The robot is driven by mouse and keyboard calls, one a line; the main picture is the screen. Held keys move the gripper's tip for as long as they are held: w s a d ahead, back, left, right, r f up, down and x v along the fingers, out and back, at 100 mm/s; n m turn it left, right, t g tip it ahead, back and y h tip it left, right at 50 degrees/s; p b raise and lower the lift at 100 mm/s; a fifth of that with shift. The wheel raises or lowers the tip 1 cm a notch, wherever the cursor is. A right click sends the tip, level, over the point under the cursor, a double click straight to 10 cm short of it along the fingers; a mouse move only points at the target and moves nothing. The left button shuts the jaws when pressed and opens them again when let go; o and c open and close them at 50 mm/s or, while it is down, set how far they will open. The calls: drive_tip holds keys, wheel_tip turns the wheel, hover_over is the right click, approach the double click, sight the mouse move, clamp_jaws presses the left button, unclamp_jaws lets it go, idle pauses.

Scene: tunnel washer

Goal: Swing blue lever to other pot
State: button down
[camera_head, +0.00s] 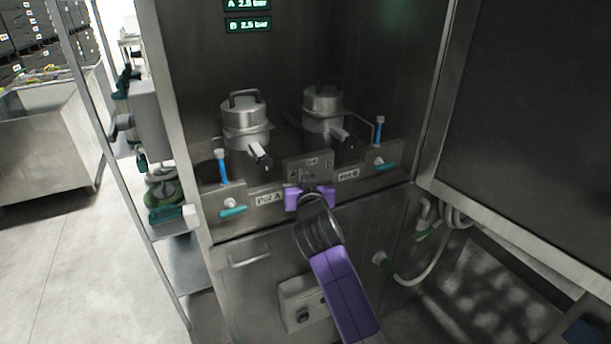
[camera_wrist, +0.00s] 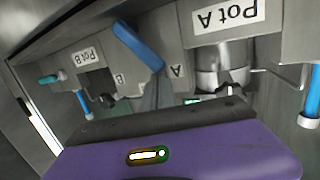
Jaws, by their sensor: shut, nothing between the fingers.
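The blue lever (camera_wrist: 138,46) shows in the wrist view as a slanted blue handle in front of the plate marked A and B. In the head view I cannot make it out behind my gripper. My gripper (camera_head: 311,184) is at the middle plate (camera_head: 308,163) between the two pots. It is shut and empty, close to the lever; I cannot tell whether they touch. Pot A (camera_head: 246,125), a steel canister with a top handle, stands on the left in the head view. Pot B (camera_head: 324,110) stands on the right. The wrist view is roughly upside down.
Upright blue tubes stand at the left (camera_head: 222,168) and right (camera_head: 379,131) of the panel, with teal handles (camera_head: 233,211) below. A hose (camera_head: 412,278) hangs at lower right. A steel bin (camera_head: 45,140) stands at far left, with open floor before it.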

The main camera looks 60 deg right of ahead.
drive_tip(key=shift+s+a+f, duration=0.1)
drive_tip(key=shift+s+f, duration=0.2)
drive_tip(key=shift+f, duration=0.35)
drive_tip(key=shift+a+b, duration=0.25)
drive_tip(key=shift+b, duration=0.2)
drive_tip(key=shift+s+f, duration=0.2)
drive_tip(key=shift+s, duration=0.25)
drive_tip(key=v, duration=1)
drive_tip(key=shift+w, duration=0.1)
